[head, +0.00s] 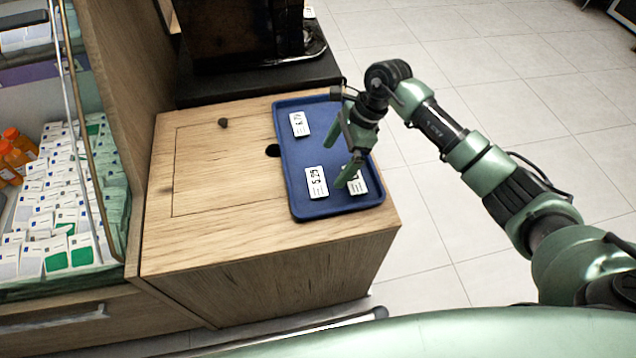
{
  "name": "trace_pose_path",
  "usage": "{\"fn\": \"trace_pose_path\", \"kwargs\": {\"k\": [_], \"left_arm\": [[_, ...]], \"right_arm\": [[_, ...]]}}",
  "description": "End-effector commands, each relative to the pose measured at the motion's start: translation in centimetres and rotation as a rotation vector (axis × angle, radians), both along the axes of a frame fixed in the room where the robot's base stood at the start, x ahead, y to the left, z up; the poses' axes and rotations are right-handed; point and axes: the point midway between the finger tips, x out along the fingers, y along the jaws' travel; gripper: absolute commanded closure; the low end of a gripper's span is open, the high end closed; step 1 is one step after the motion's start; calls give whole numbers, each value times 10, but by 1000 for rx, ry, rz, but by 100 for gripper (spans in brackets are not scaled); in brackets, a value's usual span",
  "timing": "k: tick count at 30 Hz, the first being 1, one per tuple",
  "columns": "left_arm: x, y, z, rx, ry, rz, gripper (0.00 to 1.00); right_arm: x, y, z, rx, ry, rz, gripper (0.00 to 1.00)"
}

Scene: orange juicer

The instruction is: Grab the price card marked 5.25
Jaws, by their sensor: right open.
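The price card that appears to read 5.25 (316,182) lies on the blue tray (313,208), near its front left. My right gripper (336,162) is open and empty above the tray, up and to the right of this card in the picture. One finger ends near the card's right side; the other is farther back. A second card (357,182) lies to the right, partly hidden by the near finger, so its number is unclear. A third card (299,124), seemingly 6.79, lies at the tray's back left. My left gripper is not in view.
The tray rests on the right part of a wooden cabinet (210,235). A dark machine (240,35) stands behind it. Shelves with small white and green boxes (70,205) and orange bottles (18,148) are at left. The cabinet top left of the tray is mostly clear.

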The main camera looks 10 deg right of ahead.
Motion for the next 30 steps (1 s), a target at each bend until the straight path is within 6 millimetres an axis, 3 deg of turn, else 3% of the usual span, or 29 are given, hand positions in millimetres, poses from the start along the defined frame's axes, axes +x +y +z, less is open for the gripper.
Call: {"fn": "trace_pose_path", "kwargs": {"k": [6, 13, 23, 29, 30], "left_arm": [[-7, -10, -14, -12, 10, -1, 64], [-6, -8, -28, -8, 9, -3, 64], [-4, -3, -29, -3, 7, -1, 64], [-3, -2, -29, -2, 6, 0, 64], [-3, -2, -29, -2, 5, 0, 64]], "right_arm": [[-1, 10, -27, 3, 3, -1, 0], [-1, 23, -60, 2, 2, -2, 0], [0, 25, -64, 1, 1, -3, 0], [-1, 25, -64, 0, 1, -3, 53], [0, 25, -64, 1, 1, -3, 56]]}}
